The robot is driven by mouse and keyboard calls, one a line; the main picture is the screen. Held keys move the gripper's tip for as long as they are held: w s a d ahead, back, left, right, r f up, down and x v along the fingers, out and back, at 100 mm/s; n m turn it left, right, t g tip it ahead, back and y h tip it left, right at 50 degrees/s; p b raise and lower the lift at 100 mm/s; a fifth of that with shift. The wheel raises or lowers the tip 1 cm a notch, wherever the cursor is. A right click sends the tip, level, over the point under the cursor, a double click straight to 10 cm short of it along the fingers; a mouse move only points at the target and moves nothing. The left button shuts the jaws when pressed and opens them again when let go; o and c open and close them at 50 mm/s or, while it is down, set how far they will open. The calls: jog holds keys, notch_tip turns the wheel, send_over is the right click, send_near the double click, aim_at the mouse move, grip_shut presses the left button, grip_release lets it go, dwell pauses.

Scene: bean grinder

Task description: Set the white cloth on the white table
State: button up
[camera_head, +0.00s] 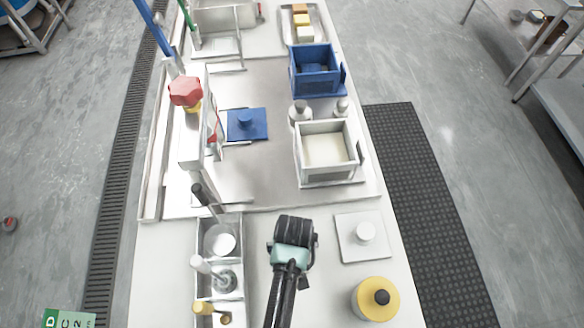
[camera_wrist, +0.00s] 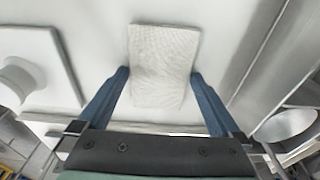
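The white cloth (camera_wrist: 161,60) shows in the wrist view as a small, textured, off-white rectangle, flat and parallel to the white table. My gripper (camera_wrist: 159,75) is over it with its two blue fingers wide apart, one at each side of the cloth. The fingertips come close to the cloth's side edges; I cannot tell whether they touch it. In the head view my gripper (camera_head: 291,243) is over the near part of the white table (camera_head: 255,290), and it hides the cloth there.
A white plate with a round knob (camera_head: 364,233) lies to the right of my gripper. A yellow round container (camera_head: 376,298) stands nearer. A metal holder (camera_head: 204,262) with several tools is at the left. A white bin (camera_head: 326,150) and a blue bin (camera_head: 315,70) stand farther back.

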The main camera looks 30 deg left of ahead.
jog(key=shift+r, duration=0.1)
notch_tip(320, 180, up, 12)
jog(key=s, duration=0.1)
jog(key=shift+d+p, duration=0.35)
jog(key=shift+d, duration=0.05)
jog(key=shift+r, duration=0.1)
